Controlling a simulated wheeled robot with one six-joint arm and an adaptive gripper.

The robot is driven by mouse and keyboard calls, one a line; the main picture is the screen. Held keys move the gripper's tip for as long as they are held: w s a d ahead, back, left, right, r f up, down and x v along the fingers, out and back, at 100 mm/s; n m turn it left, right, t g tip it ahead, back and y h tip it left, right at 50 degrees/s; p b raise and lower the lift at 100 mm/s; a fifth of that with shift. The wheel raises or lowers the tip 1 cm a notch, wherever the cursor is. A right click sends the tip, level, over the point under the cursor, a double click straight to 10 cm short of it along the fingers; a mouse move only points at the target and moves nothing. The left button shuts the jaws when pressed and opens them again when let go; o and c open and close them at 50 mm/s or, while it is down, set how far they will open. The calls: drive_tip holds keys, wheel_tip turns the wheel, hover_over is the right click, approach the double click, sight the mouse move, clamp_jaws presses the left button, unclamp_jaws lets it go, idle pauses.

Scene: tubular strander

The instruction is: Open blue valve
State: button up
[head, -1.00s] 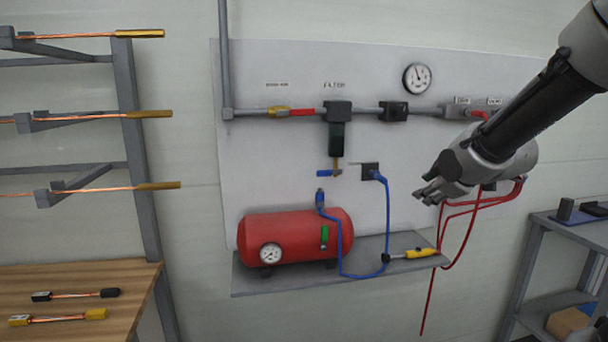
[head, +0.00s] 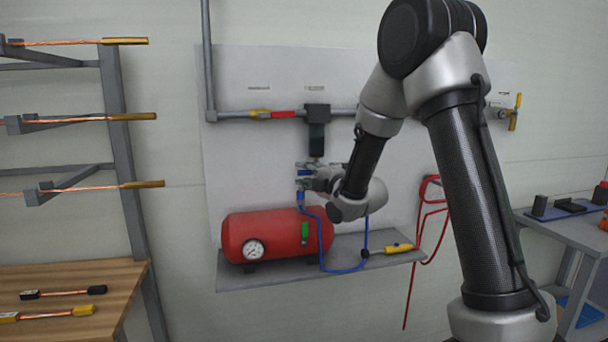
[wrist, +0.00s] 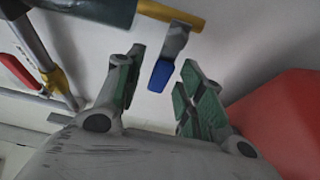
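The blue valve (wrist: 160,76) is a short grey lever with a blue tip, on a brass pipe (wrist: 175,14) below the dark filter. In the wrist view the blue tip appears between my two fingers, with space on both sides. My gripper (wrist: 161,62) is open, its green-padded fingers apart and holding nothing. In the head view my gripper (head: 312,179) is just below the filter (head: 317,128). It partly covers the valve there, and only a bit of blue (head: 304,172) shows. I cannot tell how deep the lever lies between the fingers.
A red tank (head: 275,234) with a gauge stands on the grey shelf (head: 300,275) just below my gripper. A blue hose (head: 321,250) hangs close by. A yellow-handled tool (head: 398,247) lies at the shelf's right. My arm covers the panel's right side.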

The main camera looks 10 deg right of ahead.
drive_tip(key=shift+w+a, duration=0.2)
drive_tip(key=shift+w, duration=0.35)
drive_tip(key=shift+c, duration=0.4)
clamp_jaws()
drive_tip(key=m, duration=0.1)
drive_tip(key=r+m+t, duration=0.1)
drive_tip(key=m, duration=0.2)
drive_tip(key=shift+d+r+m+t, duration=0.2)
drive_tip(key=shift+r+m+t, duration=0.15)
drive_tip(key=shift+m+t, duration=0.05)
drive_tip(key=shift+o, duration=0.4)
unclamp_jaws()
